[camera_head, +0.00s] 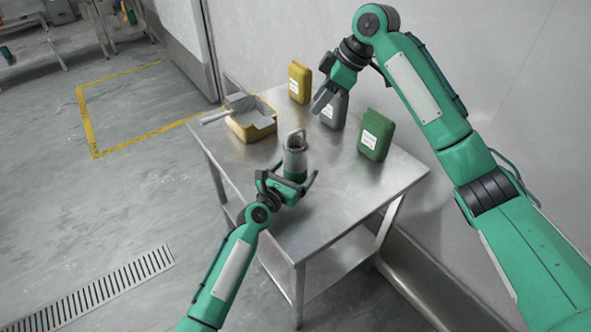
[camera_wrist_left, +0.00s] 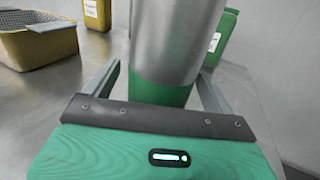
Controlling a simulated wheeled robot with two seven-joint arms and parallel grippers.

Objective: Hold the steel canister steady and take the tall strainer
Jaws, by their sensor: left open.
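The steel canister (camera_head: 296,161), silver with a green base, stands upright on the metal table. It fills the middle of the left wrist view (camera_wrist_left: 174,45). A pale loop (camera_head: 297,136) rises from its top and may be the tall strainer's handle; any part inside the canister is hidden. My left gripper (camera_head: 294,178) is open, low at the canister, with one finger on each side of it. In the left wrist view gaps show between the fingers and the canister. My right gripper (camera_head: 321,101) is above the table, behind and right of the canister; its finger opening is unclear.
A yellow basket (camera_head: 240,128) with grey contents stands at the table's left back. A yellow container (camera_head: 299,81), a grey container (camera_head: 335,112) and a green container (camera_head: 375,135) stand along the wall side. The table's front (camera_head: 320,220) is clear.

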